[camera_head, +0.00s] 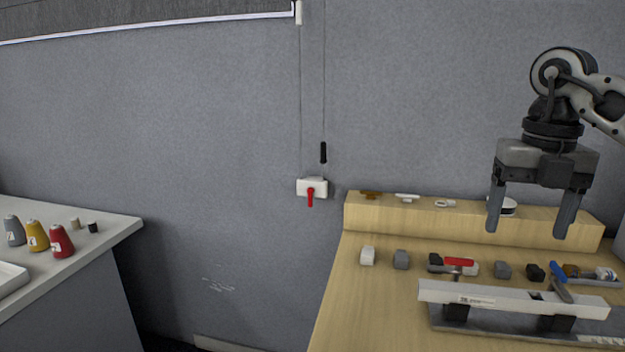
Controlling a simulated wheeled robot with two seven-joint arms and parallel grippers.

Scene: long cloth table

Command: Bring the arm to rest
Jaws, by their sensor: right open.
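My right gripper (527,230) is at the upper right, pointing down above the wooden table (345,310). Its two dark fingers are wide apart with nothing between them. It hangs in front of the raised wooden ledge (400,220) at the back of the table. My right arm comes in from the right edge. My left gripper is not in view.
Several small blocks, including a white one (367,256), stand in a row on the table. A white beam (480,294) on dark supports lies in front. Left, a white counter (90,238) holds a red bottle (61,241). A red-handled switch (311,190) is on the wall.

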